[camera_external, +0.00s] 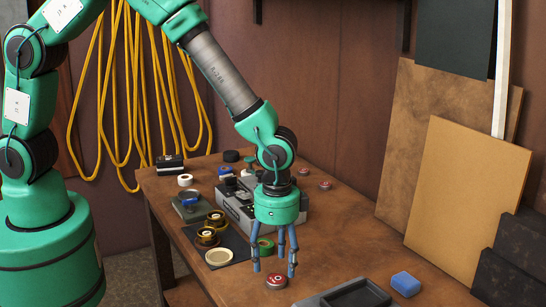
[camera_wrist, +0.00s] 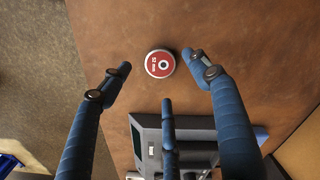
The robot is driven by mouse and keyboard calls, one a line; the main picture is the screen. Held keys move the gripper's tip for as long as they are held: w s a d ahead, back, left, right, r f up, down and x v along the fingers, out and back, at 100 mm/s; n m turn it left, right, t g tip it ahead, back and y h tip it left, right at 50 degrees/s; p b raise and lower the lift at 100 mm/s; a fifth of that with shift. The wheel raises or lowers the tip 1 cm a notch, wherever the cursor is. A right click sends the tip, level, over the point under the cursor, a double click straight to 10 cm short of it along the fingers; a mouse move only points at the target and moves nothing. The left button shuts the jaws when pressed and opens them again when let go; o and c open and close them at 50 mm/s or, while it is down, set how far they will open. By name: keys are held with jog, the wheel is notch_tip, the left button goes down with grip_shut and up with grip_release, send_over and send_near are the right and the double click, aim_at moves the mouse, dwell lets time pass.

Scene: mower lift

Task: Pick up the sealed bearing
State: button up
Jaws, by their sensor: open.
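A small round disc with a red face, pale lettering, a dark centre and a silvery rim (camera_external: 276,281) lies flat on the brown table; it looks like the sealed bearing. In the wrist view the same disc (camera_wrist: 160,63) lies between the tips of my blue fingers, nearer the right one. My three-fingered gripper (camera_external: 274,264) points down, open and empty, just above and behind the disc. The fingers (camera_wrist: 158,78) are spread around it in the wrist view, with no contact that I can make out. Two similar red-faced discs, one (camera_external: 326,185) and another (camera_external: 303,171), lie farther back.
A dark tray (camera_external: 352,296) and a blue block (camera_external: 405,284) are in front to the right. A green ring (camera_external: 265,247) lies behind the fingers. A grey machine (camera_external: 237,211), brass-coloured rings (camera_external: 207,236) and a cream disc (camera_external: 219,257) crowd the left. Boards (camera_external: 467,200) lean at right.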

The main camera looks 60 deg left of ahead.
aim_at(276, 279)
jog(key=shift+a+f+b, duration=0.1)
jog(key=shift+f+b, duration=0.25)
jog(key=shift+f, duration=1.95)
jog(key=c, duration=1.3)
jog(key=shift+r, duration=0.2)
jog(key=shift+r, duration=0.65)
notch_tip(276, 279, up, 2)
jog(key=shift+r+p, duration=0.15)
jog(key=shift+p, duration=0.25)
jog(key=s+a, duration=0.3)
jog(key=s, duration=0.1)
jog(key=s+a, duration=0.3)
jog(key=s, duration=0.1)
jog(key=s+a+r+p, duration=0.1)
jog(key=s+a, duration=0.2)
jog(key=s, duration=0.2)
